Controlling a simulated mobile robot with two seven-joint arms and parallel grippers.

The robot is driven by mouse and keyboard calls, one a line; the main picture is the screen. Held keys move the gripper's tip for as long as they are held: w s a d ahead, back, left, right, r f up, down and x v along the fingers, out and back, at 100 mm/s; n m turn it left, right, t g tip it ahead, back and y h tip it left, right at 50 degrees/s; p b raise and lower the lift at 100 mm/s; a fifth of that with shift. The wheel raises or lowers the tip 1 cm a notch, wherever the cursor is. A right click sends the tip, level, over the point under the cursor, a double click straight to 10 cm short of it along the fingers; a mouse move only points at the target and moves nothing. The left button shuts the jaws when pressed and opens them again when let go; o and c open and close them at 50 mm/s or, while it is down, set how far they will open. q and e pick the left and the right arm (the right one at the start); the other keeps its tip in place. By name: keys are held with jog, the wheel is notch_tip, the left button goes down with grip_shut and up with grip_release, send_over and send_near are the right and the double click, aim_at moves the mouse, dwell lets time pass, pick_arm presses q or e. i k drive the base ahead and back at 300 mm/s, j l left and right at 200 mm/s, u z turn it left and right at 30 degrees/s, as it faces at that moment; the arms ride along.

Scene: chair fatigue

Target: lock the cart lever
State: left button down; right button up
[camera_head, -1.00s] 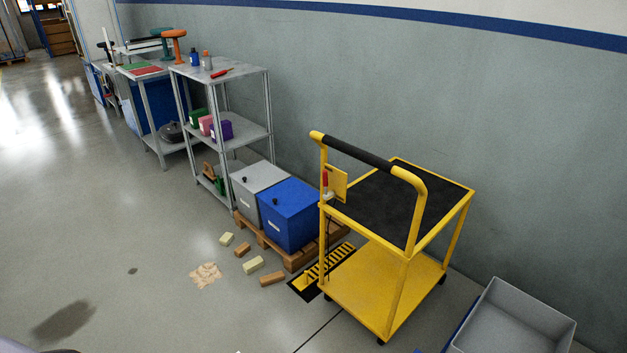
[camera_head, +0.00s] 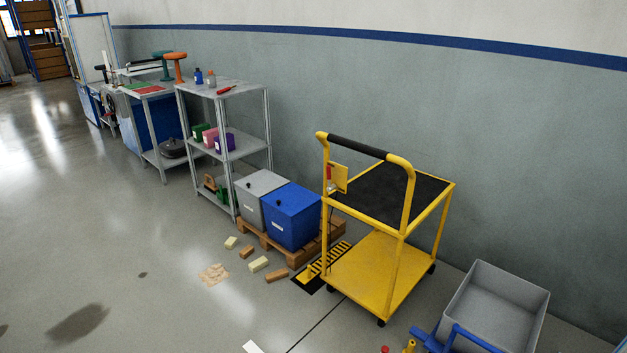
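The yellow cart (camera_head: 375,277) stands in front of the wall, with a black top deck and a black-gripped push handle (camera_head: 358,147). A small lever with a red grip (camera_head: 329,173) sits on a yellow plate (camera_head: 341,178) at the handle's left post. The lever's red part looks upright; its exact setting is too small to tell. Neither of my grippers shows in the head view.
Blue and grey boxes (camera_head: 291,216) sit on a wooden pallet (camera_head: 262,236) left of the cart. Loose blocks (camera_head: 259,264) lie on the floor before it. A grey bin (camera_head: 498,305) stands at right.

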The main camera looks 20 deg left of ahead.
aim_at(329, 177)
jog(key=k, duration=0.45)
jog(key=z, duration=1.3)
jog(key=i+j, duration=0.1)
jog(key=j, duration=0.4)
jog(key=i+j, duration=0.1)
jog(key=j, duration=0.4)
jog(key=i+j, duration=0.1)
jog(key=j, duration=0.4)
jog(key=i+j, duration=0.1)
jog(key=j, duration=0.4)
jog(key=i+j, duration=0.1)
jog(key=j, duration=0.4)
jog(key=i+j, duration=0.1)
jog(key=j, duration=0.4)
jog(key=i+j, duration=0.1)
jog(key=j, duration=0.4)
